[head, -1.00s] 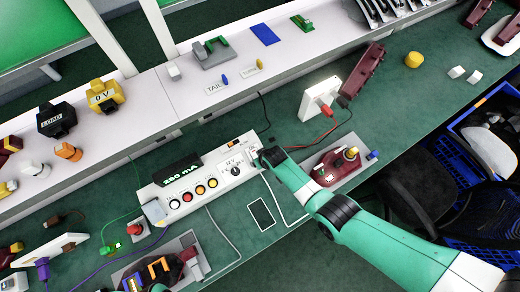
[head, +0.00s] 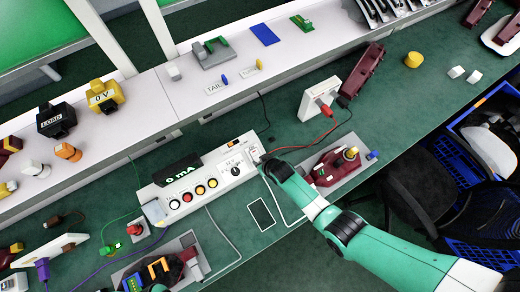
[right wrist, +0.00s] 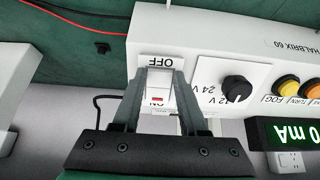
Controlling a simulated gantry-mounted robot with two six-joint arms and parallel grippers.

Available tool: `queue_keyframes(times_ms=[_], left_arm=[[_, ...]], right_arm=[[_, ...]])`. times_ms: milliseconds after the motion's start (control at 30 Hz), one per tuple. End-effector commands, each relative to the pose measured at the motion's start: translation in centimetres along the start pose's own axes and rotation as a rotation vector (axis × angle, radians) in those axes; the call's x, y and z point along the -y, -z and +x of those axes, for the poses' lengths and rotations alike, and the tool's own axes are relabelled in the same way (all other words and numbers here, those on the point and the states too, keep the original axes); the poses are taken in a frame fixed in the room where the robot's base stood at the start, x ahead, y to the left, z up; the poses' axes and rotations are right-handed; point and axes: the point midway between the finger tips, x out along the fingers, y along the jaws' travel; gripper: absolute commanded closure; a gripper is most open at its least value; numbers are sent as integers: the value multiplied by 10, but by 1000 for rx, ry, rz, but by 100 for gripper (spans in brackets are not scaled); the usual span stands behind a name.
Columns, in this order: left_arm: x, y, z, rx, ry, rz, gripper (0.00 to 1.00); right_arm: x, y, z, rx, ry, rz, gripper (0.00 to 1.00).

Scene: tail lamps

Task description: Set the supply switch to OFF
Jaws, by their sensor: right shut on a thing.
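The supply box (head: 215,178) is a long white unit on the green bench, with a dial, several round buttons and a display (head: 180,170) reading 0 mA. Its supply switch (right wrist: 158,82) is a white rocker with a red mark, between an OFF label (right wrist: 160,62) and a partly hidden ON label. My right gripper (head: 263,159) is at the right end of the box. In the right wrist view its two fingers (right wrist: 160,100) are on either side of the rocker, shut on it.
The voltage dial (right wrist: 237,89) sits close beside the switch. A white stand with red and black leads (head: 318,98) and a dark red lamp on a grey plate (head: 334,165) lie to the right. A dark flat panel (head: 262,214) lies in front of the box.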

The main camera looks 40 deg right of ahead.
Motion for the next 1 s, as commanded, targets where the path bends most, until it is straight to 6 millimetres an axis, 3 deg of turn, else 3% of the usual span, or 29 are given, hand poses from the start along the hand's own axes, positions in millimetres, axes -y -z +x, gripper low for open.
queue_keyframes(times_ms=[367,400,533,867,1000], left_arm=[[0,-3,-3,0,0,0,50],[0,-3,-3,0,0,0,50],[0,-3,-3,0,0,0,50],[0,-2,-2,0,0,0,50],[0,7,8,0,0,0,50]], right_arm=[[0,-4,2,-55,0,0,100],[0,-4,2,-55,0,0,52],[0,-3,2,-56,0,0,29],[0,-2,-1,-56,1,0,28],[0,-1,-19,-57,1,0,28]])
